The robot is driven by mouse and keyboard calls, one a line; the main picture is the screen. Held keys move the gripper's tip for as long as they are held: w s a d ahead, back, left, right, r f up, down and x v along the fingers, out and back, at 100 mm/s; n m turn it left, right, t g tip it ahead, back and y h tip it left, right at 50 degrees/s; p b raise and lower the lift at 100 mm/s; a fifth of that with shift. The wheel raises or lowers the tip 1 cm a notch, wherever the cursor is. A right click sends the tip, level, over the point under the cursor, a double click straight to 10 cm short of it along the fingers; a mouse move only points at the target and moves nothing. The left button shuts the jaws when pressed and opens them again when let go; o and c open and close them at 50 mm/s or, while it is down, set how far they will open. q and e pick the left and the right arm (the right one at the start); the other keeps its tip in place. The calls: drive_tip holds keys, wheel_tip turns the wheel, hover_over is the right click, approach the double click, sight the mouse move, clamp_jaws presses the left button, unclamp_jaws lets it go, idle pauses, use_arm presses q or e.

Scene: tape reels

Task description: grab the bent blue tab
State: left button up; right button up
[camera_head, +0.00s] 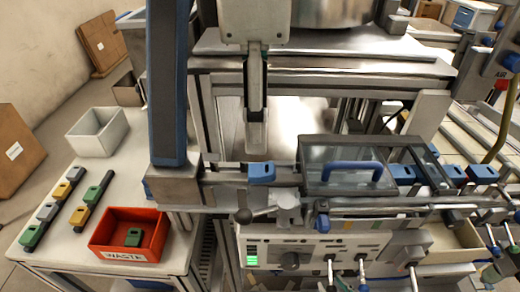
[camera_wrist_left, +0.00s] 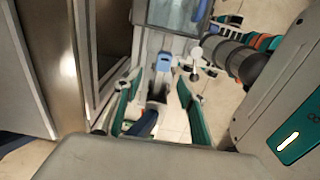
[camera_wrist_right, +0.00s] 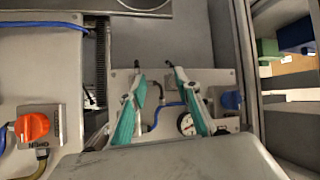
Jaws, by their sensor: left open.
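A small blue tab (camera_head: 262,172) stands on the grey rail in front of the machine, left of the clear-lidded box. In the left wrist view a blue tab (camera_wrist_left: 163,62) shows beyond the fingertips. I cannot tell whether it is bent. My left gripper (camera_wrist_left: 158,80) is open, its green-padded fingers apart and empty. A curved dark blue piece (camera_wrist_left: 146,123) shows between and below those fingers. My right gripper (camera_wrist_right: 154,69) is open and empty above a panel with a gauge (camera_wrist_right: 187,124). I cannot make out either gripper's fingers in the head view.
A clear-lidded box has an arched blue handle (camera_head: 345,168). More blue blocks (camera_head: 455,172) sit along the rail to the right. A red bin (camera_head: 105,252) and a grey bin (camera_head: 97,148) stand on the left table. An orange knob (camera_wrist_right: 33,126) is left of my right gripper.

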sight(260, 170)
use_arm(q)
drive_tip(key=shift+s+f, duration=0.2)
drive_tip(key=shift+f, duration=0.25)
drive_tip(key=f, duration=0.6)
drive_tip(key=shift+s+d+f, duration=0.15)
drive_tip(key=shift+d+f, duration=0.05)
drive_tip(key=shift+f, duration=0.15)
drive_tip(key=c, duration=0.8)
